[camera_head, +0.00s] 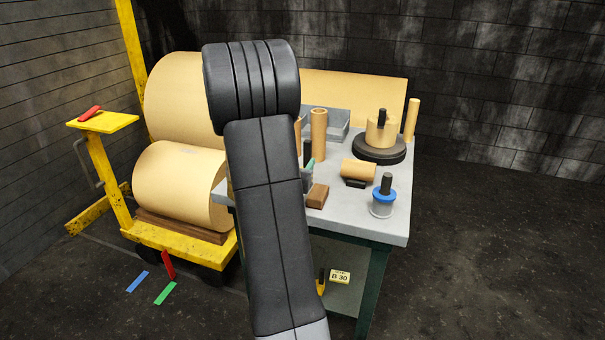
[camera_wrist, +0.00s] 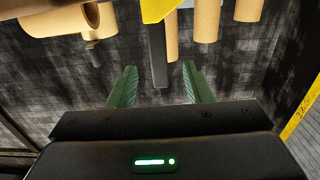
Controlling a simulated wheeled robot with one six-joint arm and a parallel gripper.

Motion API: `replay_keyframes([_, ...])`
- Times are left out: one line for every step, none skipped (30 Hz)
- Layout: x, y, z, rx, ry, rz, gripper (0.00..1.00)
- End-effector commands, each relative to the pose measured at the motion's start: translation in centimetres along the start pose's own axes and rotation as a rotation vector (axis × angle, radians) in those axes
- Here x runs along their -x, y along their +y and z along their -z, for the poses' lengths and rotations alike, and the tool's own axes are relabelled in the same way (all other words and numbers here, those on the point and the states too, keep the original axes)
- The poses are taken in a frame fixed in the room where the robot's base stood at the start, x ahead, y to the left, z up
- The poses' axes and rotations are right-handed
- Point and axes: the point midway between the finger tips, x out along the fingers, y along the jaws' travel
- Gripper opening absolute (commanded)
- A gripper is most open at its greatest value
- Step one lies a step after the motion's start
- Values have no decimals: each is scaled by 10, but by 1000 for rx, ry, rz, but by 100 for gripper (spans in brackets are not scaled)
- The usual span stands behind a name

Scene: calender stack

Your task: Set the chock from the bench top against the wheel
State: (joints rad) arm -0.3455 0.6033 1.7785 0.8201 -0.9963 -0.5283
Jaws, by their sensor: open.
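A brown wooden block, which looks like the chock (camera_head: 317,196), lies on the front left part of the grey bench top (camera_head: 345,222), right beside my arm in the picture. A dark wheel (camera_head: 212,277) shows under the front of the yellow cart (camera_head: 180,243), left of the bench and partly in shadow. My gripper (camera_wrist: 159,87) shows in the wrist view with its two green fingers apart and nothing between them. In the head view my arm hides the gripper and part of the bench's left side. I cannot make out the chock in the wrist view.
Large tan rolls (camera_head: 180,187) rest on and behind the cart. The bench also holds a small roll (camera_head: 358,169), a blue-ringed pot (camera_head: 383,200), a dark disc (camera_head: 378,154) and tubes (camera_head: 319,134). Coloured strips (camera_head: 165,293) are on the floor near the cart. Floor right of the bench is clear.

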Motion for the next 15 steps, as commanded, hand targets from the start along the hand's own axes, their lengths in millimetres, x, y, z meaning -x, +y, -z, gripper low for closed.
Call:
replay_keyframes([-9,1,1,-1,1,-2,45])
replay_keyframes([-13,0,1,-1,0,-2,45])
replay_keyframes([-18,0,0,-1,0,-2,45])
replay_keyframes([-21,0,0,-1,0,-1,45])
replay_keyframes([-23,0,0,-1,-1,-1,45])
replay_keyframes([-25,0,0,-1,-1,-1,45])
replay_keyframes([-27,0,0,0,-1,0,45])
replay_keyframes([-28,0,1,0,0,0,45])
replay_keyframes([-32,1,2,0,0,0,45])
replay_keyframes([-35,1,2,-1,1,0,45])
replay_keyframes([-39,1,3,-1,1,0,45])
replay_keyframes([-45,2,3,0,-1,-1,45])
replay_keyframes([-50,2,4,-1,0,-2,45])
replay_keyframes([-55,2,5,-1,0,-2,45])
replay_keyframes([-61,2,6,-1,0,-2,45])
